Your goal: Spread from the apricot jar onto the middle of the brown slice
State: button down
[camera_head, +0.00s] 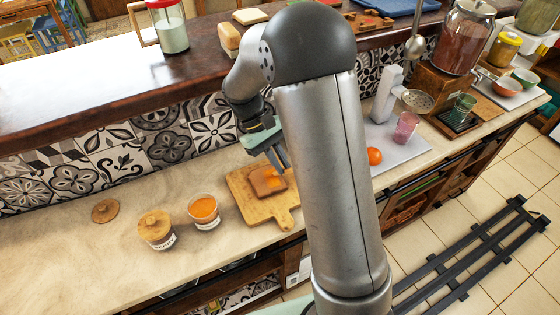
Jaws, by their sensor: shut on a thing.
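The brown slice (262,186) lies on a wooden cutting board (284,218) on the counter, with an orange patch of spread (272,177) on it. The apricot jar (203,207) is an open glass with orange filling, standing left of the board. My gripper (272,151) is just above the back of the slice, pointing down. It is shut on a thin grey tool (281,161), whose lower end is close to the slice. I cannot tell whether it touches.
A jar with a wooden lid (156,230) stands left of the apricot jar, and a loose wooden lid (105,211) lies farther left. A raised dark wooden shelf (120,107) runs behind. A tomato (375,156) and a pink glass (405,127) are at right.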

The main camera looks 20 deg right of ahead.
jog(key=shift+w, duration=0.6)
jog(key=shift+r+p, duration=0.6)
jog(key=shift+p, duration=0.05)
jog(key=s+a, duration=0.3)
jog(key=s, duration=0.2)
jog(key=shift+s+a, duration=0.2)
jog(key=shift+s, duration=0.05)
jog(key=shift+r, duration=0.15)
jog(key=shift+f+b, duration=0.55)
jog(key=shift+f, duration=0.25)
dwell(0.9)
jog(key=shift+w, duration=0.15)
